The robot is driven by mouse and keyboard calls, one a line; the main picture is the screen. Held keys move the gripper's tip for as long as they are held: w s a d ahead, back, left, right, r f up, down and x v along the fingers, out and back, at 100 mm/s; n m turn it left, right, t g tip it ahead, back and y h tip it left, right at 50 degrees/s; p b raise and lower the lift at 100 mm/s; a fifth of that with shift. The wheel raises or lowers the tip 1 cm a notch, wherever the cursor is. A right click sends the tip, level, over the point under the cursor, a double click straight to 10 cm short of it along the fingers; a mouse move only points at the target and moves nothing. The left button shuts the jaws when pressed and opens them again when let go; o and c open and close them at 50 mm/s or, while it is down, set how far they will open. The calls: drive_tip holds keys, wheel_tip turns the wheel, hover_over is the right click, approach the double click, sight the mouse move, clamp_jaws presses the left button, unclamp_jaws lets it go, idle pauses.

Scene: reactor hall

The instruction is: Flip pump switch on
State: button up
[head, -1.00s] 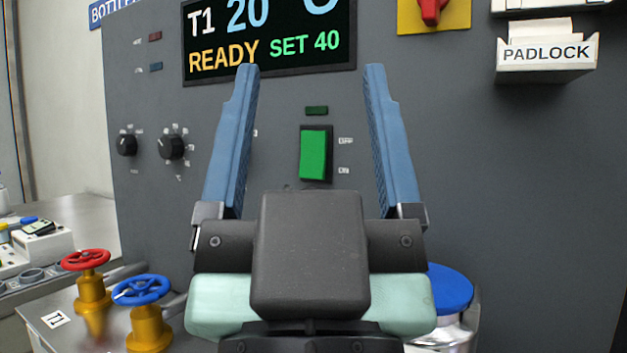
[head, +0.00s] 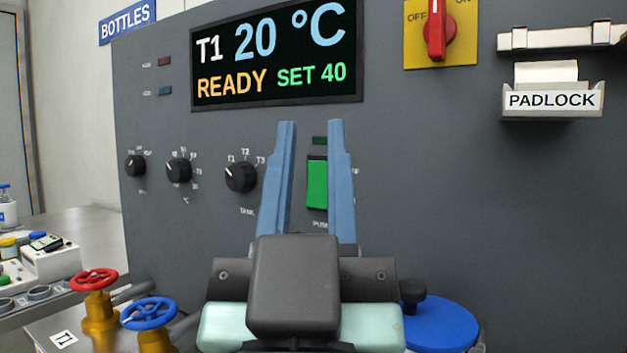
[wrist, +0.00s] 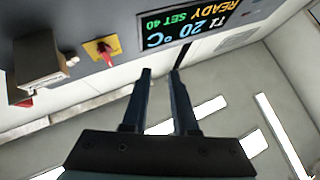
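The pump switch (head: 317,183) is a green rocker in a dark frame on the grey panel, under a small dark green lamp (head: 319,140). The right finger covers its right side and part of its labels, so I cannot tell its position. My gripper (head: 310,124) has its blue fingers partly closed, with a narrow empty gap. The fingers overlap the switch area in the head view; no contact is visible. In the wrist view the gripper (wrist: 160,71) also shows a gap, and the switch is not visible there.
The display (head: 275,52) reads T1 20 °C, READY, SET 40. Knobs, including the tank selector (head: 240,176), sit left of the switch. A red rotary switch (head: 436,30) and padlock holder (head: 553,97) are upper right. Red (head: 94,279) and blue (head: 150,312) valve wheels stand lower left.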

drive_tip(key=w+a+g+p, duration=0.1)
drive_tip(key=w+p, duration=0.1)
drive_tip(key=w+n+g+p, duration=0.1)
drive_tip(key=w+p, duration=0.1)
drive_tip(key=p, duration=0.1)
drive_tip(key=w+a+f+g+h+p, duration=0.1)
drive_tip(key=w+p, duration=0.1)
drive_tip(key=p, duration=0.1)
drive_tip(key=shift+w+a+n+g, duration=0.35)
drive_tip(key=shift+n+g, duration=0.05)
clamp_jaws()
drive_tip(key=w+a+f+n+g+h+p, duration=0.1)
drive_tip(key=a+f+n+g+h+p, duration=0.4)
drive_tip(key=p, duration=1.3)
drive_tip(key=s+r+n+g+h+p, duration=0.1)
drive_tip(key=s+n+g+p, duration=0.2)
drive_tip(key=p, duration=0.8)
drive_tip(key=shift+s+a+r+n+h+p, duration=0.35)
drive_tip(key=shift+s+n, duration=0.65)
drive_tip(key=shift+s, duration=0.95)
drive_tip(key=shift+d+f, duration=0.1)
drive_tip(key=shift+d, duration=0.05)
